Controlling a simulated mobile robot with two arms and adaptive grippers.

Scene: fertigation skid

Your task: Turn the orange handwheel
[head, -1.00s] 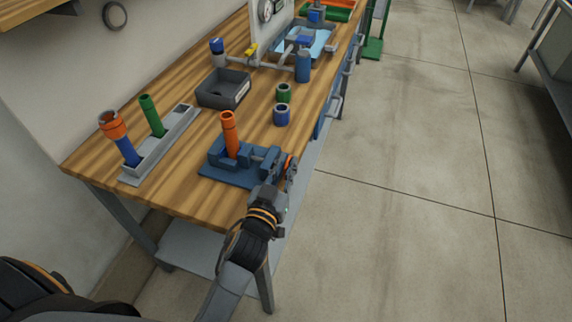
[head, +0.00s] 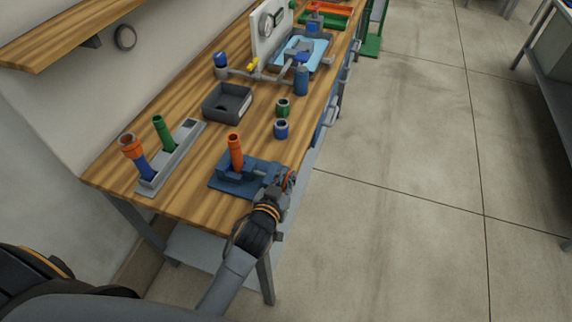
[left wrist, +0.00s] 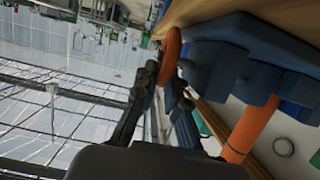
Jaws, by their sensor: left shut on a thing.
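The orange handwheel (head: 291,181) is on the right end of a blue vise (head: 228,185) near the bench's front edge. It is mostly hidden by my left gripper (head: 284,184) in the head view. In the left wrist view the rim of the handwheel (left wrist: 171,56) shows edge-on between the two dark fingers of my left gripper (left wrist: 160,92), which is shut on it. An orange tube (head: 236,152) stands upright in the vise; it also shows in the left wrist view (left wrist: 248,133). My right gripper is not in view.
A grey rack (head: 180,158) holds a green tube and a blue tube with an orange top. A dark bin (head: 228,103), a green ring (head: 283,107) and a blue ring (head: 281,129) stand behind the vise. Pipework and trays lie farther back. The floor right of the bench is clear.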

